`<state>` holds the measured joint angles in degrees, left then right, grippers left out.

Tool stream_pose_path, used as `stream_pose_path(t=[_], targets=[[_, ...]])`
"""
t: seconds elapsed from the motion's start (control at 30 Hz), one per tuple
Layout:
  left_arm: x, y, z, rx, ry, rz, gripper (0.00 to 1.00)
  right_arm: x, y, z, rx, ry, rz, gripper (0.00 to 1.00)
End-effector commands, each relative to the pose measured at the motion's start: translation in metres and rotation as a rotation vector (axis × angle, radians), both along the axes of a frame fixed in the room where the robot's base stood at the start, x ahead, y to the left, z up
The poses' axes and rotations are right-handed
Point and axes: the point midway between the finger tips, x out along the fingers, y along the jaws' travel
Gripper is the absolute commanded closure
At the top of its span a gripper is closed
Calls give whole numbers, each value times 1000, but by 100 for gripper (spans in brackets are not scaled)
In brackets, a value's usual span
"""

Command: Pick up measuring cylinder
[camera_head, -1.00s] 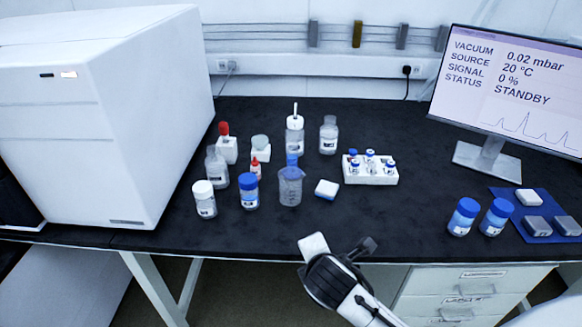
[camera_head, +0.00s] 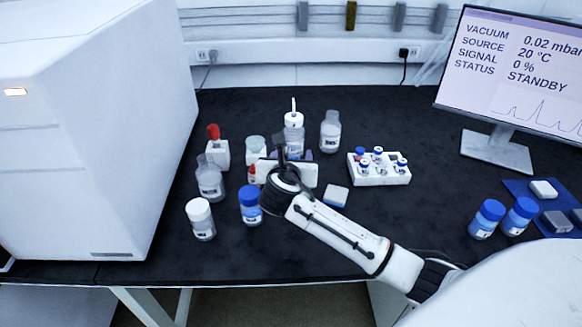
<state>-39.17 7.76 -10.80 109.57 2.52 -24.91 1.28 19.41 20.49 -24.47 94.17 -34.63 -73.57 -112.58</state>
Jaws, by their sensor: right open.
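My right gripper (camera_head: 287,164) is open over the back middle of the bench, its forearm reaching in from the lower right. The clear measuring cylinder is hidden in the head view now, behind my right gripper and wrist. A small bluish patch (camera_head: 306,155) shows just behind the gripper; I cannot tell what it belongs to. I cannot tell whether the fingers are around the cylinder or beside it. My left gripper is not in view.
Near the gripper stand a blue-capped bottle (camera_head: 250,206), a white-capped bottle (camera_head: 201,219), a clear bottle (camera_head: 330,132) and a small blue-and-white box (camera_head: 336,196). A white vial rack (camera_head: 380,176) is to the right. The bench front is clear.

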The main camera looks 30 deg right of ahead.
Motion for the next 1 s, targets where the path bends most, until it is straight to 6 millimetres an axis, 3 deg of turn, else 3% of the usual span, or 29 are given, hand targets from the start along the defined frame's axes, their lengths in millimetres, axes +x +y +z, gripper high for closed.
stream_pose_path(t=[0.13, 0.5, 0.83, 1.0], targets=[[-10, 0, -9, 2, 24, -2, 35, 10, -9, -5, 1, -2, -1, 47], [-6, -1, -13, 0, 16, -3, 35, 41, -33, -28, 2, -2, -2, 47], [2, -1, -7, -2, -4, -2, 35, 47, -37, -31, 3, -2, 1, 47], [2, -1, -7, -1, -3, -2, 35, 46, -37, -31, 3, -1, 0, 74]])
